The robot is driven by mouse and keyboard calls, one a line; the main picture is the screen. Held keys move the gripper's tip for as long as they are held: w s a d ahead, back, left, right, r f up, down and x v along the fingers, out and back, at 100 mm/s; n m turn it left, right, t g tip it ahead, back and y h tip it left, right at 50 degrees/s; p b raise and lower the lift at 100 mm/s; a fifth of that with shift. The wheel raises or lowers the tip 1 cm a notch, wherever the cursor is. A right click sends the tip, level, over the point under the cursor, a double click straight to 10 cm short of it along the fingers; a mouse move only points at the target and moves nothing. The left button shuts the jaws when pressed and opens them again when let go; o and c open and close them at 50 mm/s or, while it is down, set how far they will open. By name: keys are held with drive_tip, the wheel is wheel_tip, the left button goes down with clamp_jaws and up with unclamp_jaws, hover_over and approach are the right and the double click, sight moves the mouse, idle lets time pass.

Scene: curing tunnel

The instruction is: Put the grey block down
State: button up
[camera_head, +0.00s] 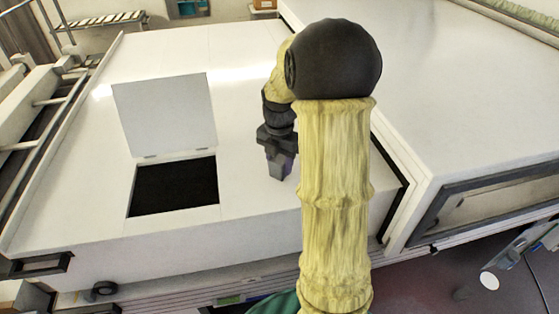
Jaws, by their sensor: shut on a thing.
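My gripper (280,168) points down over the white top of the large machine (245,75), right of the open hatch. It is shut on the grey block, which is small and hard to tell apart from the dark fingers in this view. I cannot tell whether the block touches the white surface or hangs just above it.
The square dark hatch opening (174,188) lies left of my gripper, with its white lid (166,114) raised behind it. A higher white housing (440,85) stands on the right. The white top between hatch and gripper is clear.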

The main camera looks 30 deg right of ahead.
sight(279, 159)
drive_tip(key=shift+f, duration=0.15)
drive_tip(key=o, duration=1)
wheel_tip(279, 159, up, 12)
drive_tip(key=shift+r+b, duration=0.2)
drive_tip(key=shift+b, duration=0.65)
